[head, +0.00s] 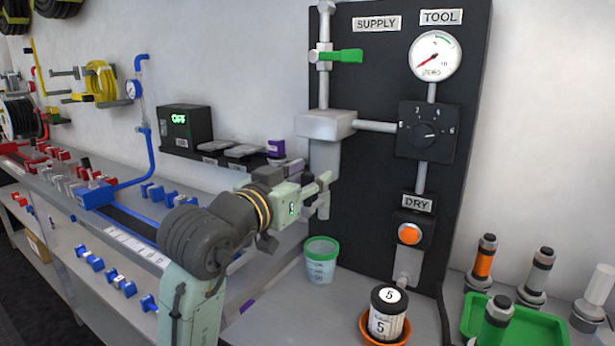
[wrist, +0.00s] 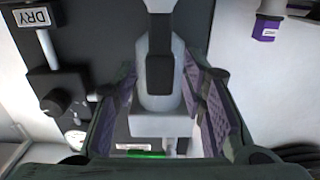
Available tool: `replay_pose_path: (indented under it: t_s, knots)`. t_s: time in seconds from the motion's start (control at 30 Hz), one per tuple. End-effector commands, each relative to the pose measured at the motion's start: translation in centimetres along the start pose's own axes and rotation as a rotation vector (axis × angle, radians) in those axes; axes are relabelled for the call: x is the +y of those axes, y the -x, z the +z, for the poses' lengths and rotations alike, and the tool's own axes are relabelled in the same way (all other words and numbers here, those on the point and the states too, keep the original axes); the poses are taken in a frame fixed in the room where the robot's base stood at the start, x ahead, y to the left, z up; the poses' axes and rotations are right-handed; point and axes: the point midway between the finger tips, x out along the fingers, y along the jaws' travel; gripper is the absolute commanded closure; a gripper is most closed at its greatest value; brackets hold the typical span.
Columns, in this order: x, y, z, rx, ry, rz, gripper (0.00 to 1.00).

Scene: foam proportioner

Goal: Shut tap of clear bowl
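The clear bowl (head: 325,158) is a pale grey cylinder hanging under a grey block on the black panel. In the wrist view, which is upside down, the bowl (wrist: 160,96) tapers to a narrow stem with a dark, block-like tap handle (wrist: 160,74) in front of it. My gripper (head: 322,194) is at the bowl's lower end and hides the tap in the head view. In the wrist view my gripper (wrist: 162,82) is open, with purple-padded fingers on both sides of the handle and visible gaps. The tap's exact setting is hard to tell.
A green lever valve (head: 345,56) is above, on the supply pipe. A green-rimmed cup (head: 321,262) stands below my gripper. A jar marked 5 (head: 388,310) sits in an orange dish at the front. Panel knob (head: 427,132) and orange button (head: 409,234) are to the right.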

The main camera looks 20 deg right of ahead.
Motion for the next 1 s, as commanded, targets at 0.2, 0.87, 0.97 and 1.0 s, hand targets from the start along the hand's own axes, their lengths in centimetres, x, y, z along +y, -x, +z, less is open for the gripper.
replay_pose_path:
  t_s: [0.2, 0.87, 0.97, 1.0]
  knots:
    - [0.00, 0.03, -0.01, 0.000, 0.000, 0.000, 0.74]
    - [0.01, 0.05, -0.02, 0.000, 0.000, 0.000, 1.00]
    - [0.01, 0.05, -0.02, 0.000, 0.000, 0.000, 1.00]
    - [0.01, 0.05, -0.02, 0.000, 0.000, 0.000, 1.00]
